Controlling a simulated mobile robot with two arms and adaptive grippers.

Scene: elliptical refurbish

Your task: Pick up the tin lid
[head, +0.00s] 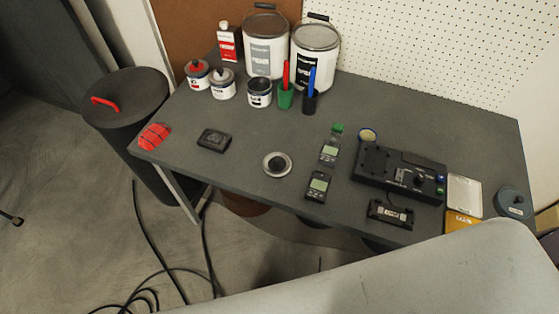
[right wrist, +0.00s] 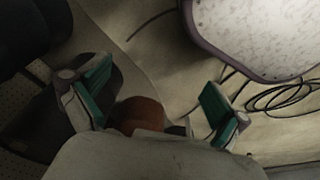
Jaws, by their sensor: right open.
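A round silver lid with a dark knob (head: 277,164), which looks like the tin lid, lies flat near the front middle of the dark table (head: 240,130). Behind it, a small tin with a dark top (head: 260,93) stands beside a tin with a grey knobbed lid (head: 222,84) and a tin with a red knob (head: 197,74). My right gripper (right wrist: 155,108) shows in the right wrist view, with its green-padded fingers wide apart and nothing between them. The lid cannot be made out in that view. Neither gripper shows in the head view.
Large paint buckets (head: 267,45) stand at the back. A black case (head: 212,139) lies left of the lid; handheld meters (head: 319,186) and a black device (head: 399,175) lie right. A dark bin (head: 125,105) stands left of the table. Cables (head: 160,280) lie on the floor.

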